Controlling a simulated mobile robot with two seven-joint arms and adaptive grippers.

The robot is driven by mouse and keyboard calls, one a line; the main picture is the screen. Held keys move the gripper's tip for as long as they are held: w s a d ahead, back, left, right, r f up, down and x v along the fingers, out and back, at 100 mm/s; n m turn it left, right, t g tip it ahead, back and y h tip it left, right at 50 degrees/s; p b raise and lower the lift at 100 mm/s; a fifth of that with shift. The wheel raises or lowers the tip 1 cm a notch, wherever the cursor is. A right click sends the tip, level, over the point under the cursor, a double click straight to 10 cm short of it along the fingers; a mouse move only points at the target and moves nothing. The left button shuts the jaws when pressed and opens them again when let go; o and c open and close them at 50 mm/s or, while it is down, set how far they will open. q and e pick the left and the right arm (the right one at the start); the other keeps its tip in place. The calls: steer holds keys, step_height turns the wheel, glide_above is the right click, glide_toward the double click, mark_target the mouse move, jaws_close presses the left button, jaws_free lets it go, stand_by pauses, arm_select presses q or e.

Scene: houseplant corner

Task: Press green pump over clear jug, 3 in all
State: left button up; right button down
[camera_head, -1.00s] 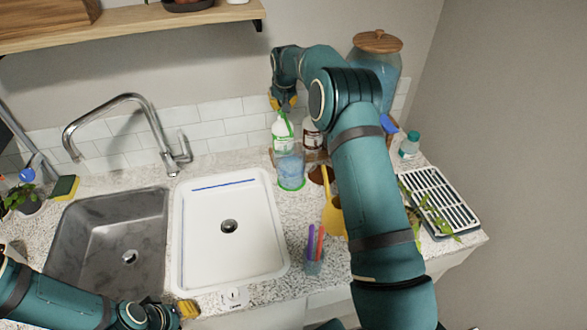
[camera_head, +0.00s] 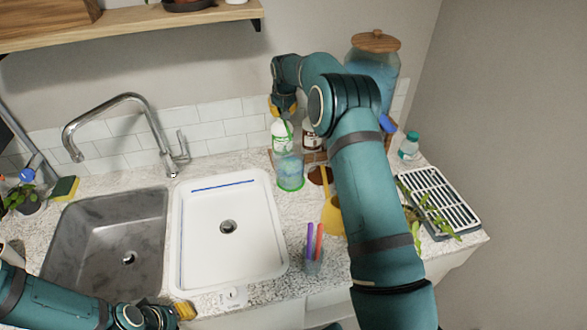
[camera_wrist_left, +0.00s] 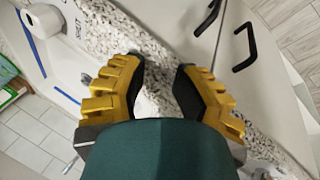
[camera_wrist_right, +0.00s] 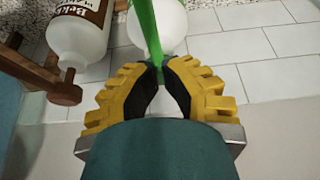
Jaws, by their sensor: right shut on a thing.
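The green pump (camera_wrist_right: 146,30) tops a white bottle (camera_head: 281,136) with a green label behind the sinks. My right gripper (camera_head: 283,107) comes down on the pump from above; its fingertips are closed together at the green nozzle (camera_wrist_right: 160,75) in the right wrist view. The pump head is mostly hidden by the fingers. The clear jug (camera_head: 290,174), bluish with a green base rim, stands right in front of the bottle. My left gripper (camera_head: 186,311) is low by the counter's front edge; in the left wrist view its fingers (camera_wrist_left: 160,78) are apart and empty.
A brown-labelled bottle (camera_head: 311,138) stands close right of the pump bottle. A pen cup (camera_head: 314,264), yellow item (camera_head: 333,215) and drying rack (camera_head: 441,200) are further right. The white basin (camera_head: 228,260) and grey sink (camera_head: 105,250) lie left; a faucet (camera_head: 130,100) arches there.

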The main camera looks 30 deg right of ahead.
steer(key=shift+f, duration=0.55)
arm_select(q)
steer(key=shift+s+d+f+p, duration=0.15)
steer(key=shift+f+p, duration=0.2)
steer(key=shift+p, duration=0.1)
arm_select(e)
steer(key=shift+w+d+r, duration=0.1)
steer(key=shift+d+r, duration=0.05)
steer(key=shift+r, duration=0.35)
steer(key=shift+w+r+p, duration=0.2)
steer(key=shift+r+p, duration=0.35)
steer(key=shift+r, duration=0.3)
arm_select(q)
steer(key=shift+w+r+p, duration=0.25)
steer(key=shift+r, duration=0.25)
steer(key=shift+w+r+p, duration=0.2)
steer(key=shift+r, duration=0.3)
arm_select(e)
steer(key=shift+w+r, duration=0.25)
steer(key=shift+r, duration=0.25)
steer(key=shift+s+r+p, duration=0.15)
steer(key=shift+r+p, duration=0.2)
steer(key=shift+r, duration=0.35)
arm_select(q)
steer(key=shift+s+r, duration=0.25)
steer(key=shift+r, duration=0.05)
arm_select(e)
steer(key=shift+f, duration=0.1)
steer(key=shift+f, duration=0.15)
